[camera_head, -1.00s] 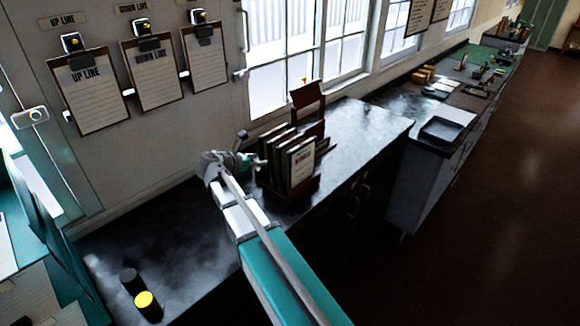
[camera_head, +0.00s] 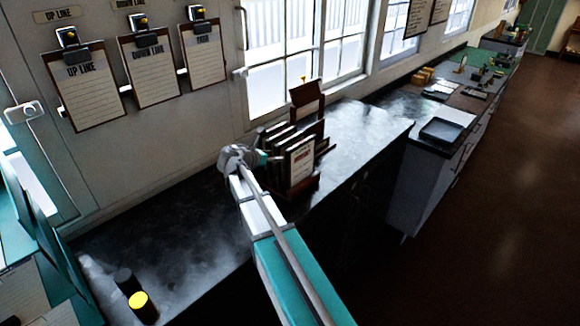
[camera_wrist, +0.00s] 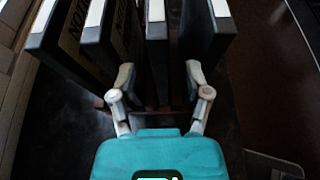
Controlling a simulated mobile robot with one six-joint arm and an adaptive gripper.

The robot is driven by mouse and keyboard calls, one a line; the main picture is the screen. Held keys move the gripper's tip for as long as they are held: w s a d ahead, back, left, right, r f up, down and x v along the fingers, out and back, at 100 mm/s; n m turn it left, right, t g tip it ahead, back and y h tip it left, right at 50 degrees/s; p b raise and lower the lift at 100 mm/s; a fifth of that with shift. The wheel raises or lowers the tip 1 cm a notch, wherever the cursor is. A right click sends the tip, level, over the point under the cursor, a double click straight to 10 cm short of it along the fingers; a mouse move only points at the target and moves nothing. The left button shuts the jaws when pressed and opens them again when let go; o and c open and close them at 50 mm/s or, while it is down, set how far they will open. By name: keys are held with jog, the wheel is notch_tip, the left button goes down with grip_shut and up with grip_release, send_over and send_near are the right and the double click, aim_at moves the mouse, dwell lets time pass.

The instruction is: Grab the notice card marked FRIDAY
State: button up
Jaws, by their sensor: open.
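Several dark notice cards with pale top edges stand upright in a dark wooden rack (camera_head: 305,187) on the counter. The frontmost card (camera_head: 300,163) shows a pale face with a red line of print too small to read. In the wrist view I see the tops of several cards, including a middle card (camera_wrist: 158,55) and a right card (camera_wrist: 208,25). Some lettering shows on cards at left, but no FRIDAY is legible. My gripper (camera_wrist: 160,82) is open, its fingers at either side of the middle card's line; its depth relative to the cards is unclear. It also shows in the head view (camera_head: 263,158).
The dark counter (camera_head: 180,240) is mostly clear left of the rack. Clipboards (camera_head: 85,84) hang on the wall. A window (camera_head: 295,60) is behind the rack.

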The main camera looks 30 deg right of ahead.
aim_at(283, 155)
jog(key=b+x, duration=0.2)
jog(key=x, duration=0.3)
jog(key=shift+d+f, duration=0.15)
jog(key=shift+d, duration=0.1)
dwell(0.6)
grip_shut()
